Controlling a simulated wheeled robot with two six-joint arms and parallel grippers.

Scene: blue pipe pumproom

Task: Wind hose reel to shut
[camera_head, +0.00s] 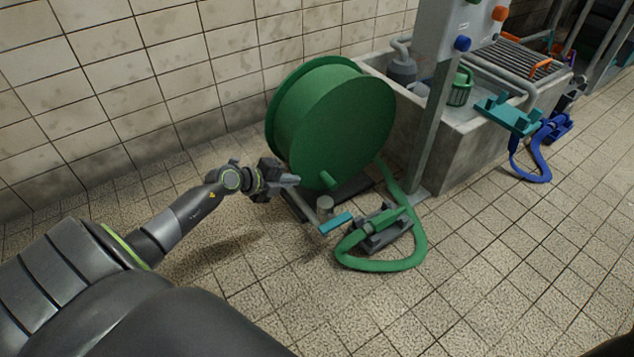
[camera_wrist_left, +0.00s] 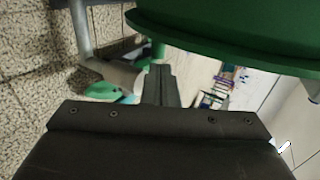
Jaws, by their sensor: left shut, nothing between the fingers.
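The green hose reel (camera_head: 335,125) stands on the floor by the wall. It also shows along the top of the left wrist view (camera_wrist_left: 230,35). A grey crank arm (camera_head: 305,207) sits low at the front of the reel, with a teal piece (camera_head: 336,223) at its lower end. In the left wrist view a teal piece (camera_wrist_left: 103,90) shows left of the fingers. My left gripper (camera_head: 297,180) is shut and empty, close beside the reel's lower left; I cannot tell whether it touches. My right gripper is not in view.
The green hose (camera_head: 420,240) loops on the floor to a nozzle in a grey holder (camera_head: 380,228). A grey post (camera_head: 432,130) and a concrete trough (camera_head: 468,145) stand right of the reel. A blue hose (camera_head: 530,165) hangs farther right. The front right floor is clear.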

